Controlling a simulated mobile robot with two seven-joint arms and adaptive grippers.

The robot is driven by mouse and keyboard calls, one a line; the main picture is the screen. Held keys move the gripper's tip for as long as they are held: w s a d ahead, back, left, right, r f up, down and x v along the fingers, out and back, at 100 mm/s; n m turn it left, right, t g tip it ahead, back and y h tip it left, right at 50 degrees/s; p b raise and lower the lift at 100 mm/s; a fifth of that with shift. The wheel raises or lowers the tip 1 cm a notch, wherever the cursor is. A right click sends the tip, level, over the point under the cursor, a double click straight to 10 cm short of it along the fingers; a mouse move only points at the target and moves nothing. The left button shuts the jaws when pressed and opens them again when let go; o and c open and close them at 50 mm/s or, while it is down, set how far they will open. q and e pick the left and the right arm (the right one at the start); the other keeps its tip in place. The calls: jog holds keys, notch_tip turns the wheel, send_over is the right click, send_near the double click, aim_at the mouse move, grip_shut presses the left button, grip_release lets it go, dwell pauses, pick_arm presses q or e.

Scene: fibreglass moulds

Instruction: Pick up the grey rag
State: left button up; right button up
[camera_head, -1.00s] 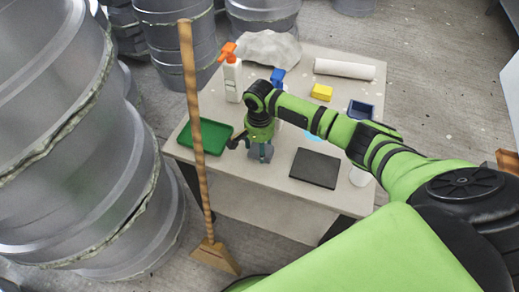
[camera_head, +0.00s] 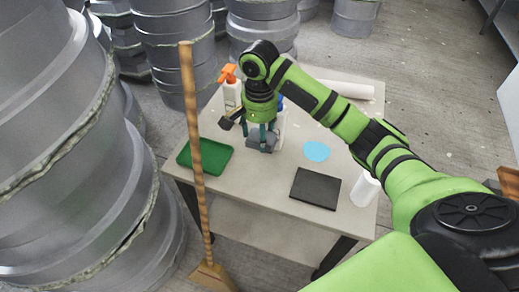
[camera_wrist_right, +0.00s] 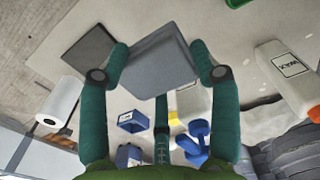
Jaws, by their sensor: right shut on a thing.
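The grey rag (camera_head: 262,141) is a flat, square-looking grey piece held under my right gripper (camera_head: 263,136), between the green tray and the blue disc. In the right wrist view the rag (camera_wrist_right: 158,62) lies between the fingertips of my right gripper (camera_wrist_right: 163,72), which is shut on it. The rag appears held above the table, with the tabletop showing around and beyond it. My left gripper is not in view.
On the table (camera_head: 240,182) are a green tray (camera_head: 190,157), a dark flat pad (camera_head: 315,188), a light blue disc (camera_head: 316,151), a white roll (camera_head: 365,188) and a spray bottle (camera_head: 231,92). A broom (camera_head: 197,150) stands at the front left. Large grey moulds (camera_head: 60,120) fill the left.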

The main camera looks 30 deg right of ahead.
notch_tip(320, 180, up, 12)
jog(key=p, duration=0.2)
jog(key=shift+r+p, duration=0.25)
jog(key=shift+p, duration=0.1)
